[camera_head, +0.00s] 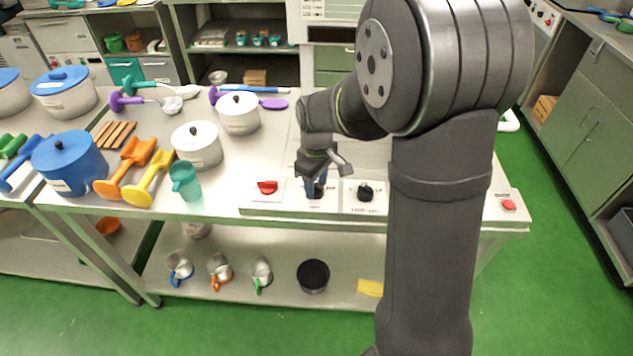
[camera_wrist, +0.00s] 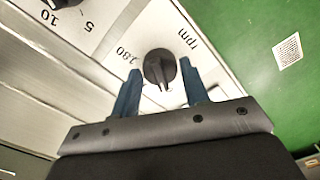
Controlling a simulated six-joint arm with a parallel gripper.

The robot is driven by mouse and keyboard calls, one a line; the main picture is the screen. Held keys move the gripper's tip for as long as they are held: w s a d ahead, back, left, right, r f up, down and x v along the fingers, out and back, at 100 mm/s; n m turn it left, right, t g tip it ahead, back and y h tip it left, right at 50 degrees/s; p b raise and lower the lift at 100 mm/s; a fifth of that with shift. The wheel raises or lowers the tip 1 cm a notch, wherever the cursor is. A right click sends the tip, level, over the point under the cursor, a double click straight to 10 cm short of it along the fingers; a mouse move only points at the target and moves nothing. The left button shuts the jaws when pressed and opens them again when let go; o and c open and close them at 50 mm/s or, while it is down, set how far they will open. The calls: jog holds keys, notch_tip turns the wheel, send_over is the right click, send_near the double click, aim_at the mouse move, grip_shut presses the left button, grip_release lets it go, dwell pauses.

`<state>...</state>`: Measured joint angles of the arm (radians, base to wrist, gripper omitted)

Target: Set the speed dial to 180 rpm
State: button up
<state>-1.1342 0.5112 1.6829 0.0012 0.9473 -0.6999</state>
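The speed dial (camera_wrist: 158,66) is a round black knob with a raised ridge on a light panel. Printed "180" and "rpm" show beside it in the wrist view, upside down. The ridge points toward the bottom of that view, not at the "180" mark. My gripper (camera_wrist: 161,76) is open, one blue finger on each side of the dial, with gaps visible between fingers and knob. In the head view my gripper (camera_head: 316,188) points down at the middle of the control panel (camera_head: 341,208) and mostly hides the dial.
A red knob (camera_head: 267,187) sits left of my gripper and another black knob (camera_head: 365,191) sits right. A red button (camera_head: 508,205) is at the table's right end. A teal cup (camera_head: 185,181) and white pots (camera_head: 198,146) stand further left.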

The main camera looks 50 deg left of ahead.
jog(key=c, duration=0.5)
jog(key=shift+m, duration=0.3)
jog(key=m, duration=0.5)
jog(key=shift+m, duration=0.3)
jog(key=m, duration=1.1)
jog(key=shift+m, duration=0.3)
jog(key=m, duration=0.6)
